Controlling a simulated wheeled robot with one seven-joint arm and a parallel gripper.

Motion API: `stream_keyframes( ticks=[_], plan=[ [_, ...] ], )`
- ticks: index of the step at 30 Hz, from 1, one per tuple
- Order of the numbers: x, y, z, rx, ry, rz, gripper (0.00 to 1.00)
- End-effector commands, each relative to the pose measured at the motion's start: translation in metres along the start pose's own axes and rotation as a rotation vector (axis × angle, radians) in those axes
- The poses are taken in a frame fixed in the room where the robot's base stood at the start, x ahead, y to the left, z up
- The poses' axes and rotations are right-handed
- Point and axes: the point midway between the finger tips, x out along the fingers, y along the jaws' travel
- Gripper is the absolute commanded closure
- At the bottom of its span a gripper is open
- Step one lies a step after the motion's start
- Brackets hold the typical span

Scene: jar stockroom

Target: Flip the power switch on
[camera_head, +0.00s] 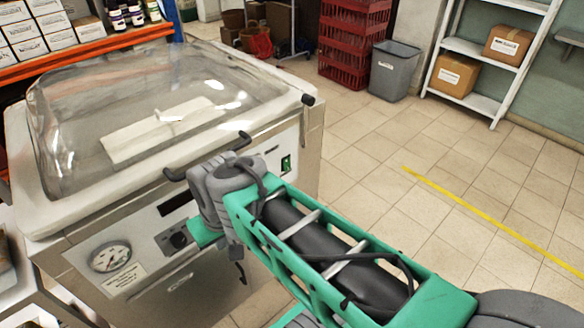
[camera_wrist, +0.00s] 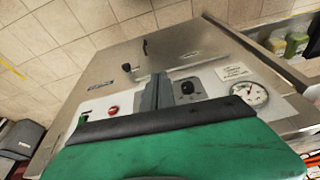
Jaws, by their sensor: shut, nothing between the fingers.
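The power switch (camera_head: 286,163) is a small green rocker in a dark frame at the right end of the front panel of a steel vacuum machine (camera_head: 312,150). In the wrist view, the switch (camera_wrist: 82,119) shows as a green patch at the left, partly cut off by my gripper's dark edge. I cannot tell its position. My gripper (camera_wrist: 157,78) is shut and empty, in front of the panel's middle, between a red button (camera_wrist: 113,109) and a black knob (camera_wrist: 188,87). It is apart from the switch.
The machine has a clear domed lid (camera_head: 130,90), black handles (camera_head: 210,158) and a round gauge (camera_head: 110,257). An orange-edged shelf (camera_head: 90,48) with boxes stands behind. A grey bin (camera_head: 394,72) and red crates (camera_head: 352,45) stand farther back.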

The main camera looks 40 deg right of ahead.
Motion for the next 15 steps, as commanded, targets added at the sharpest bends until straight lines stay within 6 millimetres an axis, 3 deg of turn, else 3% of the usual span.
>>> stream_keyframes(
  ticks=[2,5,8,10,15],
  plan=[
    [0.012,0.015,-0.015,0.096,0.008,-0.015,1.00],
    [0.034,0.055,-0.045,0.308,0.045,-0.064,1.00],
    [0.057,0.117,-0.072,0.584,0.110,-0.145,1.00],
    [0.070,0.169,-0.081,0.786,0.173,-0.215,1.00],
    [0.080,0.291,-0.067,1.220,0.356,-0.396,1.00]
  ],
)
